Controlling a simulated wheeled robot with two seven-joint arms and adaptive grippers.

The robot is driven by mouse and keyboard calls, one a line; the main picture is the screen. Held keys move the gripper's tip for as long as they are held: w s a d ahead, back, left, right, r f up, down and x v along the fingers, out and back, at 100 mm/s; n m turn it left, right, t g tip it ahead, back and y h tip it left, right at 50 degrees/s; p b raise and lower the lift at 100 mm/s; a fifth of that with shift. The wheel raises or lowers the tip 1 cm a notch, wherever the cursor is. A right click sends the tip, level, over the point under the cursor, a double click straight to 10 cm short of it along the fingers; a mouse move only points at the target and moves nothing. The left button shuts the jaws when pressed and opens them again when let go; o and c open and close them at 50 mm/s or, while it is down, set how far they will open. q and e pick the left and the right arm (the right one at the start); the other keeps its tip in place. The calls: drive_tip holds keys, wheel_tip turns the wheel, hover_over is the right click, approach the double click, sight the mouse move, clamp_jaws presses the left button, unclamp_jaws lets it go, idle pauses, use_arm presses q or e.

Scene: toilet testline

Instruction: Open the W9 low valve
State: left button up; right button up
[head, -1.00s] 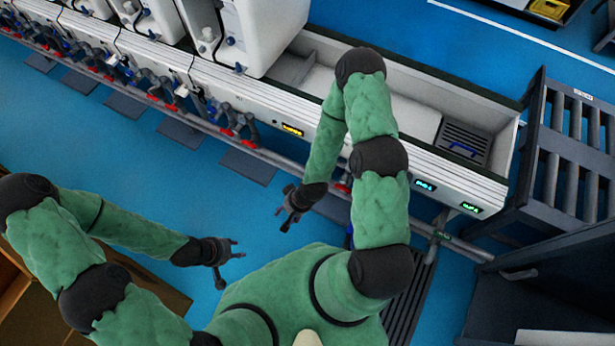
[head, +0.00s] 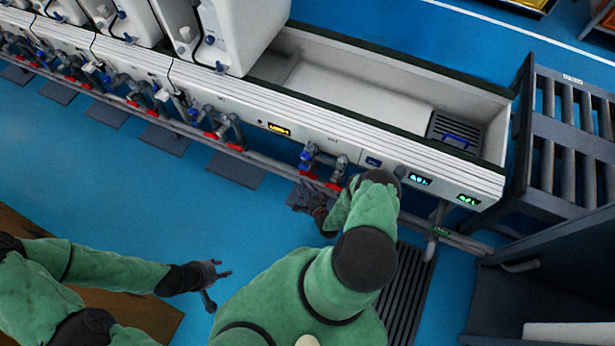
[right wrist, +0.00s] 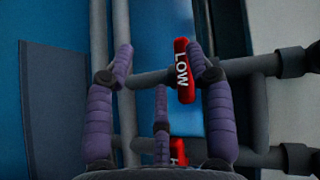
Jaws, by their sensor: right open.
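The low valve's red handle (right wrist: 183,70), lettered LOW, sits on a grey pipe in the right wrist view. My right gripper (right wrist: 158,62) is open around that area, with the handle near its right fingertip and apart from the lower finger. I cannot tell whether the right fingertip touches it. In the head view my right gripper (head: 308,199) is beside the pipe below a valve group with red handles (head: 333,186). No W9 label is readable. My left gripper (head: 212,278) is open and empty over the blue floor, away from the pipes.
A second red handle (right wrist: 178,151) with a partly hidden letter lies lower in the right wrist view. Grey pipes (right wrist: 265,66) cross around the handles. The white testline trough (head: 345,90) stands behind, and a dark slatted rack (head: 565,140) is at the right.

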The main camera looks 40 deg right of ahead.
sight(308, 175)
drive_tip(key=s+d+m+t+h, duration=0.1)
drive_tip(key=s+m+t+h, duration=0.15)
drive_tip(key=s, duration=0.35)
drive_tip(key=b+x, duration=0.2)
drive_tip(key=x, duration=0.8)
drive_tip(key=shift+w+d+f+b, duration=0.1)
drive_tip(key=shift+w+d+b, duration=0.1)
drive_tip(key=shift+w+b, duration=0.2)
clamp_jaws()
